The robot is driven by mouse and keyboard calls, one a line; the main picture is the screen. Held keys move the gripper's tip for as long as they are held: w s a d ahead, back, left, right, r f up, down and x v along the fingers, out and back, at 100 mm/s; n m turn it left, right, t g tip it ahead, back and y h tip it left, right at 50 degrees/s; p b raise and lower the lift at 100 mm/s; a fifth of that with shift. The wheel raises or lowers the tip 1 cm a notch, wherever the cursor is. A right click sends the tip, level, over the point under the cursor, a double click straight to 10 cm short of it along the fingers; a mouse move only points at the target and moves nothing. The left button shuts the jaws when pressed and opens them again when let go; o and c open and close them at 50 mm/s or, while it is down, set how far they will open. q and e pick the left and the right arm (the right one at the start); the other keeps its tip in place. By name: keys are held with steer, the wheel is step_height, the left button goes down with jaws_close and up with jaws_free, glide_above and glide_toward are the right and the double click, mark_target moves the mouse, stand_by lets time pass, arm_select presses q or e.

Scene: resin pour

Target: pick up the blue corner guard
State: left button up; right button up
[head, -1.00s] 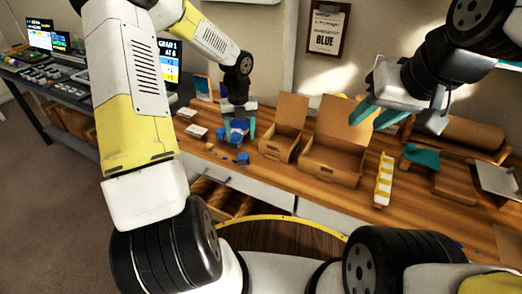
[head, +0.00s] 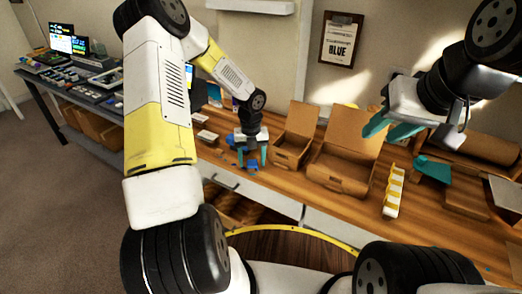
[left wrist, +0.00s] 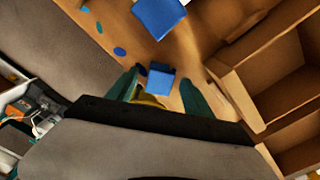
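My left gripper (head: 252,159) points down over the wooden bench with its teal fingers apart. It also shows in the left wrist view (left wrist: 160,88). A small blue block-like piece (left wrist: 161,79), possibly the blue corner guard, lies between the fingers, with gaps on both sides. A larger blue piece (left wrist: 159,16) lies beyond the fingertips; I cannot tell for sure which of the two is the corner guard. In the head view the fingers partly hide the blue pieces. My right gripper (head: 390,127) is open and empty above the bench's right part.
A white-and-yellow strip (head: 394,192) and a teal piece (head: 433,170) lie further right. A sign reading BLUE (head: 341,40) hangs on the wall.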

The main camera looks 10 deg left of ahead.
arm_select(q)
jaws_close()
steer(key=shift+r, duration=0.1)
